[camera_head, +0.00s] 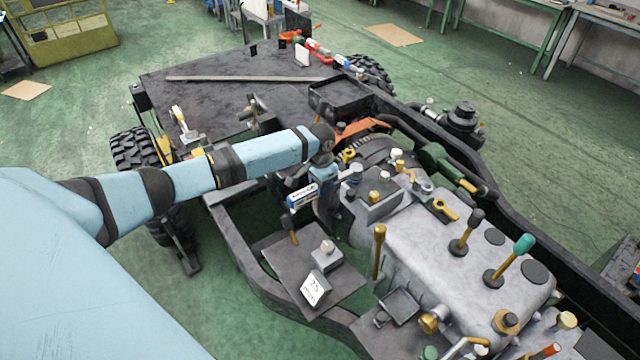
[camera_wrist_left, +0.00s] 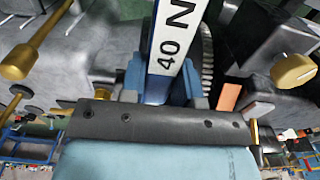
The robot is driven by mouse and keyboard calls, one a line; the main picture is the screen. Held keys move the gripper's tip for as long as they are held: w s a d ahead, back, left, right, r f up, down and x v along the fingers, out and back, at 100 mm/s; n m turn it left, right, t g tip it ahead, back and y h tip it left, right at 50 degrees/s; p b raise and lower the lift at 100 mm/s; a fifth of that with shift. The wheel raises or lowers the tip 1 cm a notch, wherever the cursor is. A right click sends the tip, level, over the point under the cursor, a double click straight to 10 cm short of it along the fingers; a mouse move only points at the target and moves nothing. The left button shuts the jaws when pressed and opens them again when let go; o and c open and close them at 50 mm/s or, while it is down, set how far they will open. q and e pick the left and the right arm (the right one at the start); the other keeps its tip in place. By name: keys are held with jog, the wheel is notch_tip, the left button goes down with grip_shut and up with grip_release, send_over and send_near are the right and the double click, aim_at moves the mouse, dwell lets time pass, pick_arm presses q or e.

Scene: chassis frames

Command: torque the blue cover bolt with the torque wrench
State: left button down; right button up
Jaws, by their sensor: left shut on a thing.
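My left arm reaches in from the left, and my left gripper (camera_head: 324,172) is above the near side of the engine block. In the left wrist view the left gripper (camera_wrist_left: 165,95) is shut on the torque wrench (camera_wrist_left: 172,45), a blue bar with a white label reading "40 N". In the head view its blue-and-white label (camera_head: 302,195) hangs just below the gripper. A small bluish bolt-like knob (camera_head: 355,171) stands just right of the gripper; I cannot tell for sure that it is the blue cover bolt. The wrench's working end is hidden. My right gripper is not in view.
The grey engine block (camera_head: 440,240) carries several upright levers and yellow fittings. A dark plate (camera_head: 275,245) with a small "25" card (camera_head: 314,289) lies at its near side. The black chassis rails (camera_head: 255,285) surround it. A metal bar (camera_head: 240,78) lies on the rear deck.

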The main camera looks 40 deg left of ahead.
pick_arm(q)
jog(key=shift+f, duration=0.2)
dwell(0.4)
jog(key=shift+f, duration=0.3)
dwell(0.3)
jog(key=shift+a, duration=0.1)
dwell(0.4)
jog(key=shift+w+a+m+b, duration=0.3)
jog(key=shift+w+a+m, duration=0.05)
jog(key=shift+a+m, duration=0.35)
jog(key=shift+w+a+m+b, duration=0.25)
jog(key=shift+w+a+m, duration=0.1)
jog(key=shift+a+m, duration=0.3)
